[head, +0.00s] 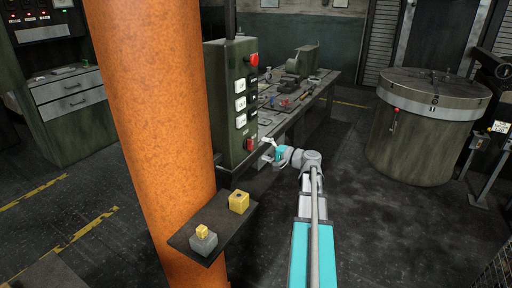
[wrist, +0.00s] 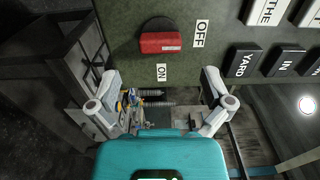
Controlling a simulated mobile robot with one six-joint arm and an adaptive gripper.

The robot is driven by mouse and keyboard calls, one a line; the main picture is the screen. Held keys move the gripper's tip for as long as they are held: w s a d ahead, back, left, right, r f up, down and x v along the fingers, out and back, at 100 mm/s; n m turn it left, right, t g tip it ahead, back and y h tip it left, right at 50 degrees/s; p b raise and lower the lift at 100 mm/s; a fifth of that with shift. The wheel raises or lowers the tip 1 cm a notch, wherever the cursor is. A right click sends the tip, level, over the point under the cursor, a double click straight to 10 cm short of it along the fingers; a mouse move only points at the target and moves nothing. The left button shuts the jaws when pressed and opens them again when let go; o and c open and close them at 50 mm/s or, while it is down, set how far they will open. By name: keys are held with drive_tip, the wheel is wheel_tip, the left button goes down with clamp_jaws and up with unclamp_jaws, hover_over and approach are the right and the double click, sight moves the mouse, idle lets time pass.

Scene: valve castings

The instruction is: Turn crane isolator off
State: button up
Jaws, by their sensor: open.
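The crane isolator is a red handle (wrist: 160,43) on a black round base, on the green control box (wrist: 120,35). In the wrist view its bar lies left to right, its right end towards the OFF label (wrist: 201,33). The ON label (wrist: 162,72) is below it. In the head view the red handle (head: 249,145) is low on the box (head: 230,100). My gripper (wrist: 161,82) is open and empty, fingers spread either side of the ON label, with the handle beyond and above them. In the head view my gripper (head: 267,149) is just right of the handle, apparently not touching.
Lettered push buttons (wrist: 242,60) and a red button (head: 253,60) are higher on the box. An orange column (head: 155,120) stands left of it, with a small shelf (head: 200,222) holding yellow blocks. A workbench (head: 310,95) is behind. Open floor lies to the right.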

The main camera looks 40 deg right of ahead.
drive_tip(key=v, duration=0.6)
drive_tip(key=shift+s, duration=0.1)
idle(0.6)
